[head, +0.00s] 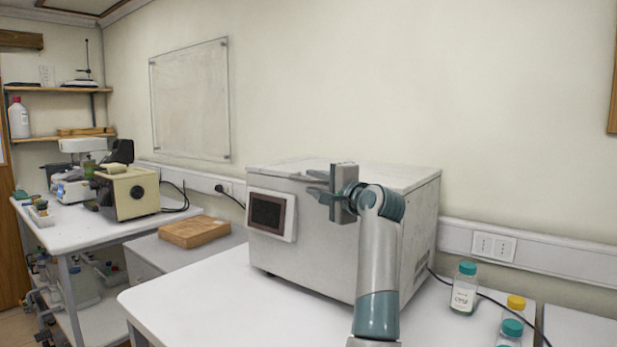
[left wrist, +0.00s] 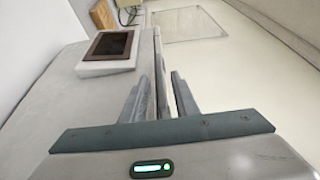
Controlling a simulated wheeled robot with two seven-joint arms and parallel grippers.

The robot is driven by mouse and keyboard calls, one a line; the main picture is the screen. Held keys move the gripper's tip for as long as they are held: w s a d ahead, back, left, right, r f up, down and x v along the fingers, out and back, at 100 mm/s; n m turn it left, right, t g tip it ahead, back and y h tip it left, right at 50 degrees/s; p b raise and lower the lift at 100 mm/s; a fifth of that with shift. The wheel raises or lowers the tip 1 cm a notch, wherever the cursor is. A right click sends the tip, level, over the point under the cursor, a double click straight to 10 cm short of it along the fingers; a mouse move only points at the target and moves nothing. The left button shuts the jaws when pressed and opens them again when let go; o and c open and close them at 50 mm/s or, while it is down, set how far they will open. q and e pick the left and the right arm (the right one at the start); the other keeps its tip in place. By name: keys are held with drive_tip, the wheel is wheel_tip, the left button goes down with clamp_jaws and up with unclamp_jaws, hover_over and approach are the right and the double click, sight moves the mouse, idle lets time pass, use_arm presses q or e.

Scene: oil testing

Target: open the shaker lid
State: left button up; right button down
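The shaker (head: 330,245) is a large light-grey box on the white table, with a dark screen (head: 268,213) in a white frame on its front left. Its lid (head: 395,178) lies flat on top and looks shut. My left gripper (head: 312,184) is at the upper front edge of the shaker, right of the screen, its fingers pointing left. In the left wrist view the two fingers (left wrist: 160,98) stand apart, with the shaker's lid edge near and partly behind them. I cannot tell whether they touch it. My right gripper is not in view.
Bottles with teal and yellow caps, such as a teal-capped one (head: 465,288), stand right of the shaker near a black cable. A wooden block (head: 195,231) lies on a lower surface to the left. The white table (head: 200,300) is clear in front of the shaker.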

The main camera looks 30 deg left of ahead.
sight(308, 182)
use_arm(q)
drive_tip(key=shift+p+x, duration=0.3)
drive_tip(key=shift+x, duration=1.4)
clamp_jaws()
drive_tip(key=shift+f, duration=0.15)
